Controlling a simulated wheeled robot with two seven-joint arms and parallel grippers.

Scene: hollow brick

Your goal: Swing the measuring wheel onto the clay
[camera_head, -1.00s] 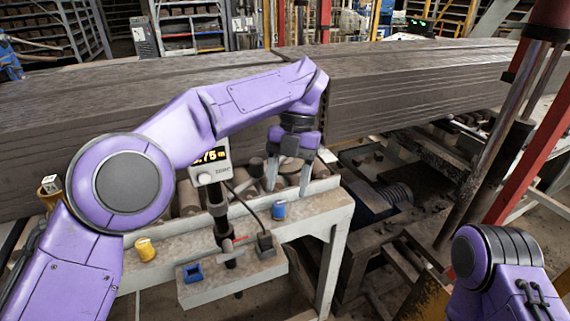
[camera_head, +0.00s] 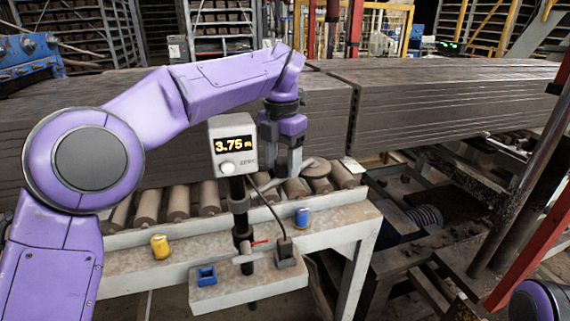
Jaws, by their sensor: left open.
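The long grey clay column (camera_head: 430,100) lies across the scene behind the rollers. A round brown disc, which looks like the measuring wheel (camera_head: 317,169), sits low at the clay's near face, just right of my left gripper. A light metal lever shows beside it. My left gripper (camera_head: 281,166) points down in front of the clay, fingers apart, close to the lever. I cannot tell whether it touches it. The display box (camera_head: 233,146) on a black post reads 3.75 m. My right gripper is out of view; only part of that arm shows at lower right.
A roller bench (camera_head: 345,220) runs along the clay's near side. A yellow pot (camera_head: 160,246), a blue pot (camera_head: 302,217) and a blue holder (camera_head: 206,276) are on it and its shelf. A red post (camera_head: 540,240) and dark machinery (camera_head: 420,220) stand at right.

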